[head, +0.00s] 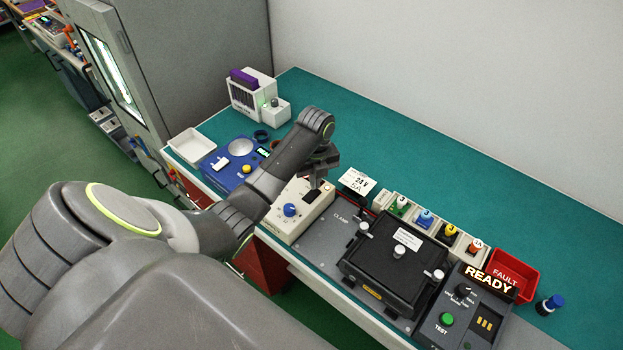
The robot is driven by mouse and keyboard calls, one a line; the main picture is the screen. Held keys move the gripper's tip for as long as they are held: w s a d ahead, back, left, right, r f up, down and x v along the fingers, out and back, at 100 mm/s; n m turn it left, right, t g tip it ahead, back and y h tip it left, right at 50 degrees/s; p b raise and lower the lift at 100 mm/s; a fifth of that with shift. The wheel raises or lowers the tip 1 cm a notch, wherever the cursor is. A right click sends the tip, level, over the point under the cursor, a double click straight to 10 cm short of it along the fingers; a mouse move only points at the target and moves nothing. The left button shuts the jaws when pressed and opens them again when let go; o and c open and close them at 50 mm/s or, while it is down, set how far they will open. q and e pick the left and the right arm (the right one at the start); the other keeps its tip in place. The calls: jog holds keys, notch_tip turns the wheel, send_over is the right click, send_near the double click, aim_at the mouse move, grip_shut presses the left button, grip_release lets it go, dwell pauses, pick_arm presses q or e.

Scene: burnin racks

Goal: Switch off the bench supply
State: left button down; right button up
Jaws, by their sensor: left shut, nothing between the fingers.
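The bench supply (284,222) is a cream box with a blue knob (290,210) on its top. It stands on the teal bench, left of the black clamp fixture. A dark element (311,196) shows on its top, up and right of the knob; whether it is a switch, and its position, I cannot tell. My left gripper (315,183) is shut and empty, pointing down over the far part of the supply, close to that dark element. I cannot tell whether the fingertips touch it. My gripper hides part of the supply's far end. My right gripper is not in view.
A 24 V 5A card (357,181) lies right of the supply. The black clamp fixture (385,272), several coloured plugs, a lit READY tester (462,310) and a red FAULT bin (528,287) lie further right. A blue device (222,172) and white tray (194,142) are left.

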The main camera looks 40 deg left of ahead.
pick_arm(q)
jog(key=shift+f+b, duration=0.35)
jog(key=shift+f, duration=0.45)
dwell(0.4)
notch_tip(320, 180, up, 5)
jog(key=p, duration=0.5)
jog(key=shift+r, duration=1)
